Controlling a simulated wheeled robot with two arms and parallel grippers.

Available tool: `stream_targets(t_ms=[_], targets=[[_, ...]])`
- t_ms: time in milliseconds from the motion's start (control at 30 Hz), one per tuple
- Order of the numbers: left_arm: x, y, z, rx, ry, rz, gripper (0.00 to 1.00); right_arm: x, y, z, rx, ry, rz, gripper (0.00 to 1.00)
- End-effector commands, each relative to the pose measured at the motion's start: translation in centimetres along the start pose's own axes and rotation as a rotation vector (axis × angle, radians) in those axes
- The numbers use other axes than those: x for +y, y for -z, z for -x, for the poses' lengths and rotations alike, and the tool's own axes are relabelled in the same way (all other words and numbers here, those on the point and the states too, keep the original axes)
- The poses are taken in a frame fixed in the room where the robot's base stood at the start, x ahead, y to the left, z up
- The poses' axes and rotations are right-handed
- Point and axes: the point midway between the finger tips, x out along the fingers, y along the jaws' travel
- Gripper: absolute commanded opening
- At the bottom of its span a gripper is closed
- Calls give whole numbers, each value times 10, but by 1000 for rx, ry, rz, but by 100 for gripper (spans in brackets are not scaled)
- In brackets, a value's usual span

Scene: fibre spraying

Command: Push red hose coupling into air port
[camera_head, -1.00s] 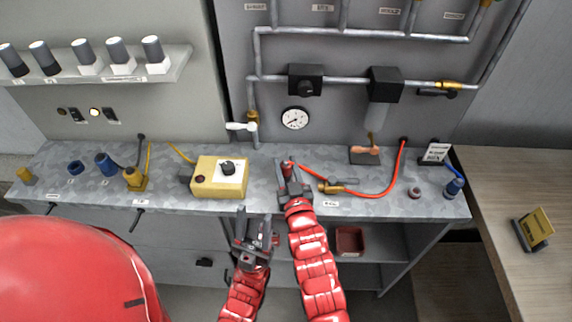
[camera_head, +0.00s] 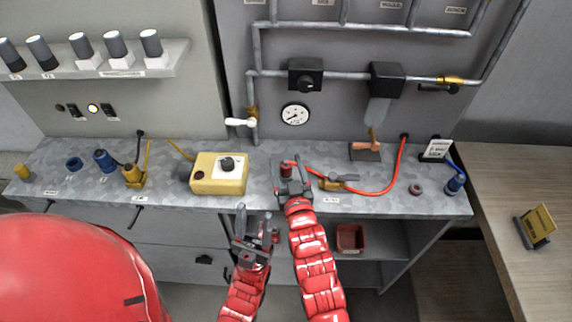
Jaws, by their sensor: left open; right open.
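The red hose coupling (camera_head: 286,169) stands on the bench at the end of a red hose (camera_head: 376,191). My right gripper (camera_head: 290,182) is open, with its fingers around or beside the coupling; I cannot tell if they touch it. My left gripper (camera_head: 256,228) is open, lower in the view, in front of the bench's front edge, and holds nothing that I can make out. The air port cannot be clearly identified; a brass fitting with a lever (camera_head: 332,184) lies by the red hose on the bench.
A yellow control box (camera_head: 219,175) stands left of my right gripper. A pressure gauge (camera_head: 295,114), pipes and a white-handled valve (camera_head: 241,122) are on the back wall. A blue coupling (camera_head: 455,184) stands at the bench's right end. A red bin (camera_head: 350,238) sits on the shelf below.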

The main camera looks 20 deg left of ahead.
Motion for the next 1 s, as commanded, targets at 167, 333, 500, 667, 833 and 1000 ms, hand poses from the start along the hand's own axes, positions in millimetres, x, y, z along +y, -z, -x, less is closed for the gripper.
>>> stream_targets(t_ms=[167, 333, 500, 667, 833, 1000], targets=[[0, 0, 3, 0, 0, 0, 50, 0, -2, 8, -1, 1, 0, 73], [0, -2, 10, 0, 0, 0, 50, -1, -3, 35, 1, 1, -1, 73], [1, -3, 18, 0, 0, 0, 50, -1, -4, 76, 0, 2, -2, 73], [1, -4, 25, 0, 0, 0, 50, -1, -4, 113, -1, 3, -1, 73], [2, -5, 30, 0, 0, 0, 50, 0, -3, 147, -2, 2, -1, 73], [1, -2, 14, 0, 0, 0, 50, -1, 1, 166, -5, 2, -2, 73]])
